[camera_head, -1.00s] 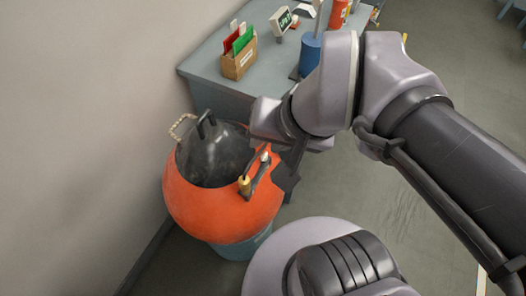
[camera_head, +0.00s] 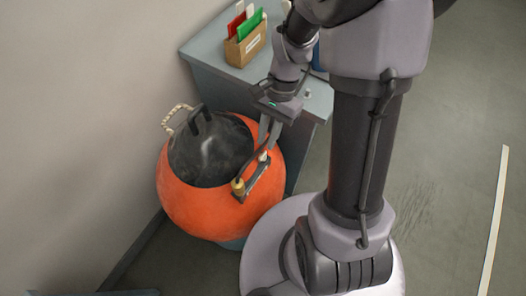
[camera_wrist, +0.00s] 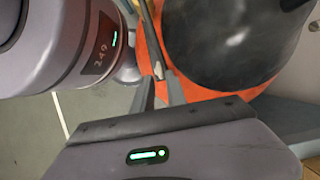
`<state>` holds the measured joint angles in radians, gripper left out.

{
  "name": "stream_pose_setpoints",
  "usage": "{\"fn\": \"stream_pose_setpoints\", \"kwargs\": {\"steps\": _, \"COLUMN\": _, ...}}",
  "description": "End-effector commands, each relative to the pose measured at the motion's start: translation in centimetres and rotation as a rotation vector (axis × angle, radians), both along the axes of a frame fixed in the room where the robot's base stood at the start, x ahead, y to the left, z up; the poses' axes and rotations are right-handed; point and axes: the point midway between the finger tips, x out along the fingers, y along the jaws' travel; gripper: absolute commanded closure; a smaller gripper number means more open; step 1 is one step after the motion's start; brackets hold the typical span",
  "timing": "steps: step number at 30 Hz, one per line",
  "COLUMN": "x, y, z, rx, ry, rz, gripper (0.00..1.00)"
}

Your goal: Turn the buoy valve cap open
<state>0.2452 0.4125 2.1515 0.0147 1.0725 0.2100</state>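The orange buoy (camera_head: 205,212) sits near the wall, with a dark, glossy top (camera_head: 210,155). A black handle (camera_head: 203,122) stands on that top. On its right side is a dark bar with a brass fitting (camera_head: 238,187) at its near end and a smaller pale one (camera_head: 262,156) at its far end. Which part is the valve cap is not clear. My gripper (camera_head: 268,140) points down over the far end of the bar, its fingers a little apart. In the wrist view the fingers (camera_wrist: 158,80) show a gap over the orange buoy (camera_wrist: 200,88); contact cannot be told.
A rope loop (camera_head: 176,118) is on the buoy's far left side. A grey table (camera_head: 212,65) behind holds a cardboard box (camera_head: 246,47) with red and green cards. The wall is close on the left. Open floor (camera_head: 440,160) lies right.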

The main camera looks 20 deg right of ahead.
Motion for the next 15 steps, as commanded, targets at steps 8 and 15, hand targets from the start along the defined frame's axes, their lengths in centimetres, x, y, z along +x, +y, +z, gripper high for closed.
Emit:
{"fn": "stream_pose_setpoints", "kwargs": {"steps": 8, "x": -1.1, "y": 1.4, "z": -4.5, "rx": 0.000, "ry": 0.000, "rz": 0.000, "gripper": 0.83}}
{"fn": "stream_pose_setpoints", "kwargs": {"steps": 15, "x": -1.2, "y": 1.6, "z": -4.6, "rx": -0.001, "ry": -0.001, "rz": 0.000, "gripper": 0.83}}
